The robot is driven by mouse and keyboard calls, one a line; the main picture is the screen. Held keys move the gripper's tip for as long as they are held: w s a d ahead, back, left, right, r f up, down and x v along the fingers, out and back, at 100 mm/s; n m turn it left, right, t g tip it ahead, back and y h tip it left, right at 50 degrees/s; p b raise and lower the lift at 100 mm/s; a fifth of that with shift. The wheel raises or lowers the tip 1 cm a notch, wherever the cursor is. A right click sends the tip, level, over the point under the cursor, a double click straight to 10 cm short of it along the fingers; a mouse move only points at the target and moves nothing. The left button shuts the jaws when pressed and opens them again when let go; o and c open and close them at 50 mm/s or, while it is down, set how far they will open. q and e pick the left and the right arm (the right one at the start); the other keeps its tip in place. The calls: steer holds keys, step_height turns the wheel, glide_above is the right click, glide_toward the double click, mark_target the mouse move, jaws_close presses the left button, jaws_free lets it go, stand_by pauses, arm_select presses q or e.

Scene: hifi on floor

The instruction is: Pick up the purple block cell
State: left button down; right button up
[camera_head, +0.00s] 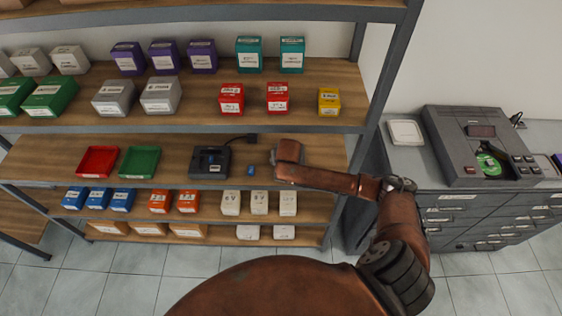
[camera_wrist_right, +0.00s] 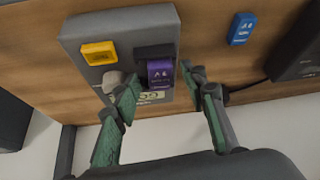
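In the right wrist view the purple block cell (camera_wrist_right: 160,74) is a small purple piece with a white label. It sits at the dark slot of a grey unit (camera_wrist_right: 105,38). My right gripper (camera_wrist_right: 160,80) is open, with one green-padded finger to each side of the block and a visible gap at both sides. In the head view my right arm reaches from the right over the middle shelf, and its wrist hides the block, the grey unit and the fingers. My left gripper is in neither view.
A yellow block (camera_wrist_right: 99,53) and a pale rounded knob (camera_wrist_right: 113,80) are beside the purple block. A blue block (camera_wrist_right: 241,28) lies apart on the shelf, near a black device (camera_head: 210,161). Red (camera_head: 98,161) and green (camera_head: 140,161) trays stand left. A shelf board with boxes is above.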

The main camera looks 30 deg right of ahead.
jaws_close()
steer(key=shift+r, duration=0.15)
stand_by(0.4)
